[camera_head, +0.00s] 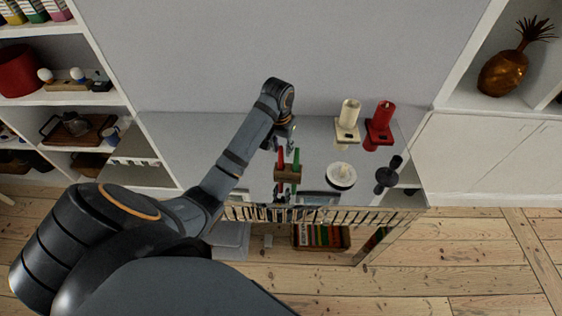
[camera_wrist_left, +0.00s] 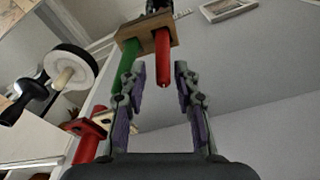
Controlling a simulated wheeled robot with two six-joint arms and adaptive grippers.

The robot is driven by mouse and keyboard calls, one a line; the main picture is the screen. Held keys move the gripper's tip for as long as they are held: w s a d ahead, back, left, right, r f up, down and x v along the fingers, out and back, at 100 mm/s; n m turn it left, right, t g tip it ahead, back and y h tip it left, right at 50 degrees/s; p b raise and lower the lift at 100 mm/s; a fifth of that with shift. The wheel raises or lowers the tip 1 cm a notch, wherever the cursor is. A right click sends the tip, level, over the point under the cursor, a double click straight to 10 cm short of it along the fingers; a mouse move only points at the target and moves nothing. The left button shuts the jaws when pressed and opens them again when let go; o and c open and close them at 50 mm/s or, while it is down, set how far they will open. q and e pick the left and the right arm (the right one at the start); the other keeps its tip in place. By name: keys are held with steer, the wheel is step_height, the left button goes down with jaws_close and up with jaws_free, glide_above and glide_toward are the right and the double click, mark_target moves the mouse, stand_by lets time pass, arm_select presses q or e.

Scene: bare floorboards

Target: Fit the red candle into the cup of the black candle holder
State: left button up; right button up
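A thin red candle (camera_head: 281,158) stands in a wooden block (camera_head: 288,174) beside a green candle (camera_head: 296,158). The black candle holder (camera_head: 387,174) stands at the right end of the grey top. My left gripper (camera_head: 284,143) is over the wooden block. In the left wrist view, the left gripper (camera_wrist_left: 160,76) is open, with the thin red candle (camera_wrist_left: 162,55) between its fingers and apart from both. The green candle (camera_wrist_left: 128,63) is close to one finger there. My right gripper is not in view.
A white round holder (camera_head: 341,176) stands between the wooden block and the black holder. Behind are a cream candle (camera_head: 349,113) and a thick red candle (camera_head: 383,115) on square bases. The top is clear to the left of the arm.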

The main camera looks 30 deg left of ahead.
mark_target(281, 156)
arm_select(q)
step_height(281, 156, down, 4)
steer(key=shift+a+p, duration=0.15)
steer(key=shift+p, duration=0.4)
steer(key=shift+w+f, duration=0.15)
steer(key=shift+f, duration=0.4)
jaws_close()
